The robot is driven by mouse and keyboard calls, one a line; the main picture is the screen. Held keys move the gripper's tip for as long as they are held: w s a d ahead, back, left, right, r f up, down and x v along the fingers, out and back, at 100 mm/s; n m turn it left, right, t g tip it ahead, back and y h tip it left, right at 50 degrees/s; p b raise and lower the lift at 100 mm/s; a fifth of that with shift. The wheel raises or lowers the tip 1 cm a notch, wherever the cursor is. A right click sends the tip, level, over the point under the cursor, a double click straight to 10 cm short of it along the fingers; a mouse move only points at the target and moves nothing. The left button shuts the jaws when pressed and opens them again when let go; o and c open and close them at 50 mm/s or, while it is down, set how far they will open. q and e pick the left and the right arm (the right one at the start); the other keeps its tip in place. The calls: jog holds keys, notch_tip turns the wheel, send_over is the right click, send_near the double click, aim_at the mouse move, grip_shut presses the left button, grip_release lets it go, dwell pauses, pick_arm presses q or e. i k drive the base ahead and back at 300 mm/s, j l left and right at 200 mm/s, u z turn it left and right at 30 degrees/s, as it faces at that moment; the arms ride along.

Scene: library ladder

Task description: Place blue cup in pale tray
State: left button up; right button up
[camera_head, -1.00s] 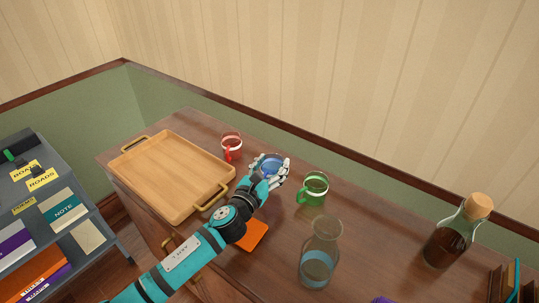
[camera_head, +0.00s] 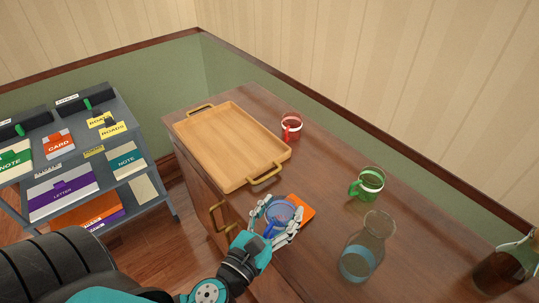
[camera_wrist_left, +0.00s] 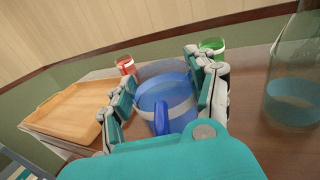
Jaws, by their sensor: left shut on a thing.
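The blue cup (camera_head: 281,211) is a see-through cup with a pale band and a handle. My left gripper (camera_head: 275,217) is shut on it, with a finger on each side. In the left wrist view the blue cup (camera_wrist_left: 165,104) fills the space between the fingers of the left gripper (camera_wrist_left: 165,95). The pale tray (camera_head: 228,146) is a light wooden tray with brass handles, lying empty on the dresser top, beyond and to the left of the cup. The cup is outside the tray, near its right handle. My right gripper is not in view.
A red cup (camera_head: 291,127) stands beside the tray's far right corner. A green cup (camera_head: 369,184), a glass carafe (camera_head: 363,250) and a corked bottle (camera_head: 505,268) stand to the right. An orange flat piece (camera_head: 299,208) lies by the cup. A grey shelf (camera_head: 140,130) stands at left.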

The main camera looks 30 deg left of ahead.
aim_at(230, 146)
jog(key=i+j, duration=0.1)
jog(key=j, duration=0.45)
jog(key=i+j, duration=0.1)
jog(key=j, duration=1)
jog(key=i+j, duration=0.15)
jog(key=j, duration=0.4)
jog(key=j+z, duration=1.2)
jog(key=k, duration=0.05)
